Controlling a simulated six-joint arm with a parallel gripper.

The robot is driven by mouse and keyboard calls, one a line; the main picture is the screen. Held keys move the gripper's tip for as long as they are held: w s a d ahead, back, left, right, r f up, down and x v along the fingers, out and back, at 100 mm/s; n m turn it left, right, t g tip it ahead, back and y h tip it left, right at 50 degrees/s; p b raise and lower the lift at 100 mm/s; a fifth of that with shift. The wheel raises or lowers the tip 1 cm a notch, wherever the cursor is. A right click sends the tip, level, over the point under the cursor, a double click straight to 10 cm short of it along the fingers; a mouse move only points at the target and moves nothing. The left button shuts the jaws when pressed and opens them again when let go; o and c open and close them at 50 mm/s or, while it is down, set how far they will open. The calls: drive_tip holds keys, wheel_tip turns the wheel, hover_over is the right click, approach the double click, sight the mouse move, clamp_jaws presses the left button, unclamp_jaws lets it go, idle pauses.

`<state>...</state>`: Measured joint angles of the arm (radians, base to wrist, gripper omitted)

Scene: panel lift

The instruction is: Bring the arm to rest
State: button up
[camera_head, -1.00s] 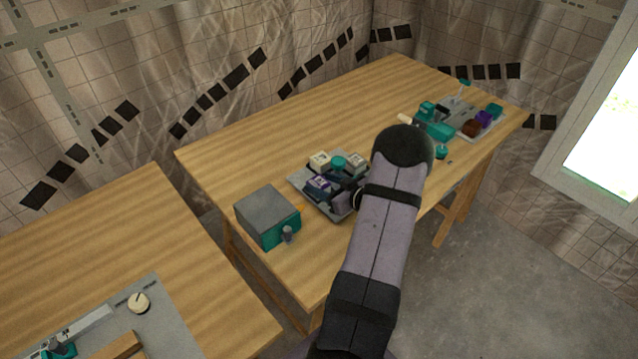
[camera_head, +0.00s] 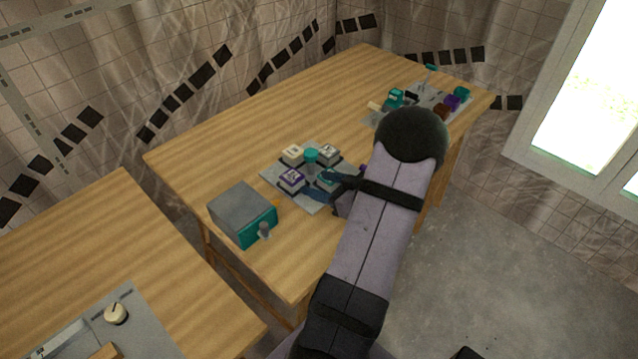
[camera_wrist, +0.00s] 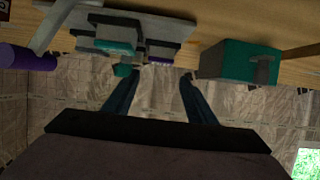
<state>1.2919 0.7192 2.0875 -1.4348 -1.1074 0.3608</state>
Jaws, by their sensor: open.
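My arm reaches up from the bottom of the head view, its elbow a dark round cap. My gripper (camera_head: 334,186) is at the near right edge of a grey panel (camera_head: 276,174) on the long wooden table, partly hidden by my arm. In the wrist view, my gripper (camera_wrist: 159,75) shows two dark fingers spread apart with nothing between them. The panel (camera_wrist: 165,27) appears beyond the fingertips at the top of that view. It carries several small blocks, among them a cream block (camera_head: 292,153), a purple-topped block (camera_head: 291,180) and a teal knob (camera_head: 311,156).
A grey-topped teal box (camera_head: 242,212) with a small lever stands left of the panel. More teal, purple and brown parts (camera_head: 440,98) sit at the table's far right end. A second table (camera_head: 120,235) is at lower left. The long table's back left is bare.

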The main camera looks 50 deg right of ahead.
drive_tip(key=shift+w, duration=0.1)
drive_tip(key=a+g, duration=0.1)
drive_tip(key=w+a+f+n+g+h+p, duration=0.1)
drive_tip(key=a+g, duration=0.1)
drive_tip(key=w+a+g, duration=0.1)
drive_tip(key=shift+w+a+f+g+p, duration=0.2)
drive_tip(key=shift+w+f+g+p, duration=0.05)
drive_tip(key=shift+f+g+p, duration=0.1)
drive_tip(key=a+g, duration=0.1)
drive_tip(key=a, duration=0.1)
drive_tip(key=s+a+n+g+h+p, duration=0.1)
drive_tip(key=a, duration=0.1)
drive_tip(key=shift+s+g, duration=0.2)
drive_tip(key=shift+g, duration=0.15)
drive_tip(key=s+a+r+g, duration=0.1)
drive_tip(key=s+a, duration=0.3)
drive_tip(key=a, duration=0.4)
drive_tip(key=s+a+r+m+g+y+b, duration=0.1)
drive_tip(key=s+a+r+g, duration=0.1)
drive_tip(key=a, duration=0.7)
drive_tip(key=s+a+r+m+g+y, duration=0.1)
drive_tip(key=s+a+g, duration=0.2)
drive_tip(key=s+a, duration=0.3)
drive_tip(key=a, duration=0.3)
drive_tip(key=shift+s+r, duration=0.2)
drive_tip(key=shift+r, duration=0.05)
